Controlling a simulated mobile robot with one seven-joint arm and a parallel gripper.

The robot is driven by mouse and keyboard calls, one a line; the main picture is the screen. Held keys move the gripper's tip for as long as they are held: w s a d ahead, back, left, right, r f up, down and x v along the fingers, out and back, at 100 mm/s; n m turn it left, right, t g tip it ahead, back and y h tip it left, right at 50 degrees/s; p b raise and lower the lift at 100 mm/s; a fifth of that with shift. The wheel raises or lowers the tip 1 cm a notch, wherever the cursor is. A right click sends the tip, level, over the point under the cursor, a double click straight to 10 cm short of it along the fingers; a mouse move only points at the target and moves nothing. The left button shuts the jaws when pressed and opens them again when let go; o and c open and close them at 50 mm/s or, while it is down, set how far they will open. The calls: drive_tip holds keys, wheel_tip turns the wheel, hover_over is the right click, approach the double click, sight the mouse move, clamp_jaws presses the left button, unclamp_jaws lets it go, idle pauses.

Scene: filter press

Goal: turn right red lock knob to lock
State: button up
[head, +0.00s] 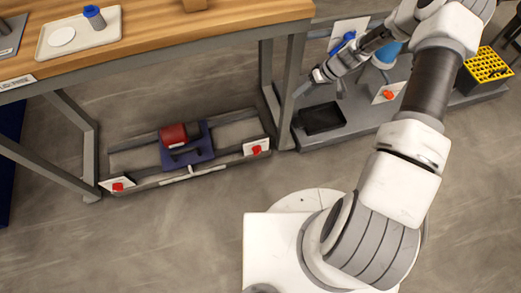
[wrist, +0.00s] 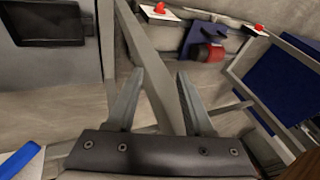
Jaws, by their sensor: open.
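The right red lock knob (head: 256,150) sits on a small white plate at the right end of a low rail frame (head: 190,171) on the floor. The left red knob (head: 118,187) sits on a similar plate at the left end. Between them a red cylinder (head: 173,136) rests on a blue carriage (head: 187,150). My gripper (head: 314,78) is above and to the right of the right knob, well apart from it. In the wrist view my gripper (wrist: 160,74) is open and empty, and the right knob (wrist: 160,8) shows at the top edge beyond the fingers.
A wooden-topped bench (head: 150,35) with grey legs stands over the rail frame; one leg (head: 290,85) is close to my gripper. Floor in front is clear.

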wheel_tip(320, 180, down, 15)
drive_tip(key=s+a+m+y, duration=0.1)
drive_tip(key=s+a+y, duration=0.1)
drive_tip(key=s, duration=0.1)
drive_tip(key=m+t, duration=0.1)
drive_tip(key=m, duration=0.1)
approach(261, 151)
drive_tip(key=b+x, duration=0.7)
drive_tip(key=x, duration=0.2)
drive_tip(key=shift+f+b, duration=0.3)
drive_tip(key=shift+w+a+f, duration=0.2)
drive_tip(key=shift+a+f, duration=0.1)
drive_tip(key=shift+a, duration=0.1)
clamp_jaws()
